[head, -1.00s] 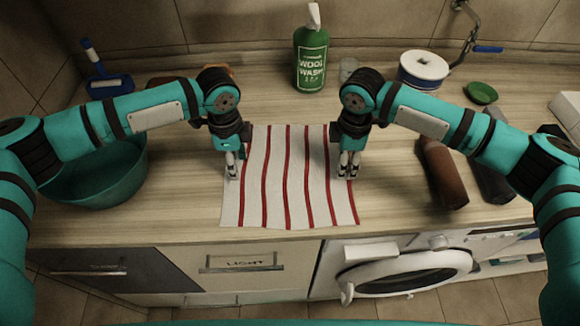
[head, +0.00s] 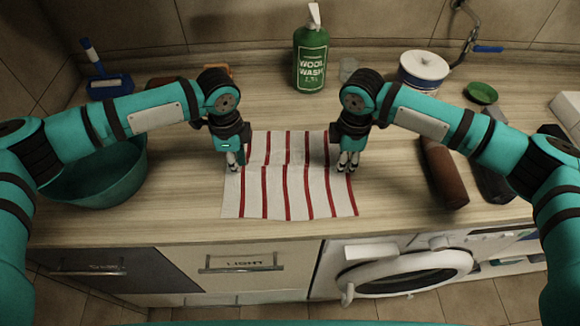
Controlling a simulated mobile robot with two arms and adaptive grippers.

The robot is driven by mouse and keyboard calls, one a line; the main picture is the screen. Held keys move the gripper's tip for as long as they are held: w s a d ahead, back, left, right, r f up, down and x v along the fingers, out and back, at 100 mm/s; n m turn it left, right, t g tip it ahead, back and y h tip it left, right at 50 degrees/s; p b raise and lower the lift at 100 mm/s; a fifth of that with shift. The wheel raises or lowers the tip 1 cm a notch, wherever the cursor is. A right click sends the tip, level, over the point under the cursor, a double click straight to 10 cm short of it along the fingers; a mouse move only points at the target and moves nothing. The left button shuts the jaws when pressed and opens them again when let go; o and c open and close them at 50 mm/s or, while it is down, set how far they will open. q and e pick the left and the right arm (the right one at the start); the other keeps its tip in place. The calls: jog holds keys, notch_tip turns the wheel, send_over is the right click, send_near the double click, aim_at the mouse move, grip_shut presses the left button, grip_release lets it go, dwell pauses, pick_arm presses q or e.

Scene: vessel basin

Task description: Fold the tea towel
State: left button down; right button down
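The tea towel (head: 295,190), white with red stripes, lies on the worktop in the middle of the head view. A crosswise line runs over it between my grippers, and the stripes are offset there, like the edge of a folded layer. I cannot tell which layer is on top. My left gripper (head: 235,161) is at the towel's left side, at the end of this line. My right gripper (head: 348,163) is at its right side, level with the left. Both point down with fingertips close together and look shut on the towel; the contact is small and partly hidden.
A teal basin (head: 100,182) stands left, under my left arm. A green wool wash bottle (head: 311,58) and a white tub (head: 423,70) stand at the back. A brown bottle (head: 443,175) lies to the right. The worktop's front edge is just below the towel.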

pick_arm(q)
jog(key=shift+s+a, duration=0.1)
pick_arm(e)
jog(key=shift+d, duration=0.1)
dwell(0.4)
